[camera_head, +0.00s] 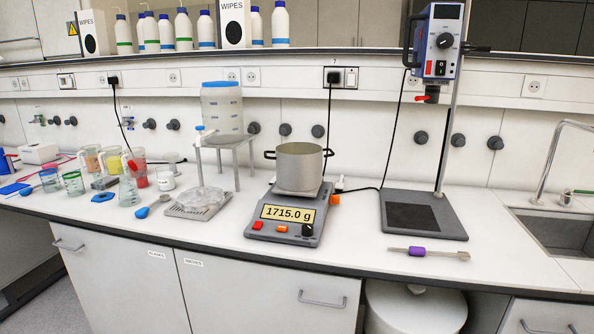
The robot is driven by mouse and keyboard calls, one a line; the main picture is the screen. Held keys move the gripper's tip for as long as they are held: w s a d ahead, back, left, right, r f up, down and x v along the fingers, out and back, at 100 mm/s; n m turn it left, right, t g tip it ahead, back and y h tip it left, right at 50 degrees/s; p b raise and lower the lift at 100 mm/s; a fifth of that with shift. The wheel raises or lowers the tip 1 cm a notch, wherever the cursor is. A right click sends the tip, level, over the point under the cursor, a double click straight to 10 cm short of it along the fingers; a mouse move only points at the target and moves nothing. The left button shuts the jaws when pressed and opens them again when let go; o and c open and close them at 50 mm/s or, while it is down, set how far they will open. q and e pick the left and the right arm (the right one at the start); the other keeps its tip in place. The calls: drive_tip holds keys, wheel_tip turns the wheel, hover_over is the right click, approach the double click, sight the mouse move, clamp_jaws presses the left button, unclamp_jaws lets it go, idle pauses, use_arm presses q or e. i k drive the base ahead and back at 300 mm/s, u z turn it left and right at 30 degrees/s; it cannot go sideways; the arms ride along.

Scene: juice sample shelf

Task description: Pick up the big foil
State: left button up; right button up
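I cannot pick out a sheet or roll that is clearly the big foil. A clear, shiny, vessel-like thing (202,197) sits on a grey slatted tray (178,211) below the tank; I cannot tell whether it is foil or glass. Flat blue pieces (14,188) lie at the far left of the bench, too small to identify. Neither of my grippers is in view.
A steel pot (299,168) stands on a scale (282,229) reading 1715.0 g. Beakers (110,160) crowd the left. A tank (222,108) sits on a stand. A stirrer (440,50), a purple-handled tool (418,251) and a sink (555,234) are at the right.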

sight(196, 199)
drive_tip(key=k, duration=0.35)
drive_tip(key=u, duration=1)
drive_tip(key=i, duration=1.65)
drive_tip(key=z, duration=0.35)
